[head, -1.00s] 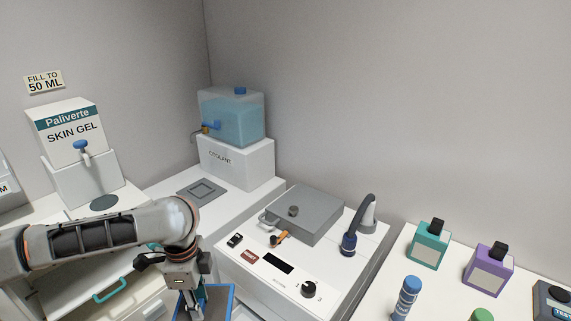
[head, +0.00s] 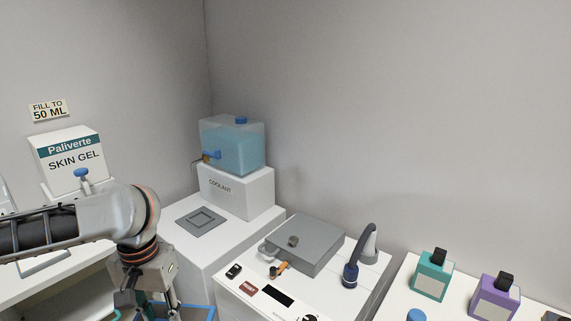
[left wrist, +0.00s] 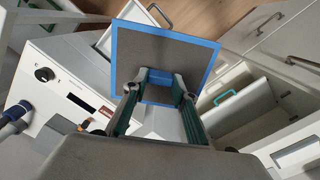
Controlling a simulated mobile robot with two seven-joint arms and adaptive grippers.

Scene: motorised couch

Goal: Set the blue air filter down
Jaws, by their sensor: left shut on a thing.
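The blue air filter (left wrist: 190,52) is a flat grey panel in a blue frame with a blue tab. In the left wrist view my left gripper (left wrist: 159,82) is shut on that tab, and the panel spreads out beyond the fingertips. In the head view only a strip of the filter's blue frame (head: 211,309) shows at the bottom edge, beside my left gripper (head: 148,300). The fingertips are mostly cut off there. The filter appears to be held in the air. My right gripper is in neither view.
A coolant tank (head: 232,147) stands on a white block, with a grey square plate (head: 201,221) on the counter before it. A white machine with a grey lid (head: 305,244) and a hose is to the right. Open drawers (left wrist: 240,108) show in the left wrist view.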

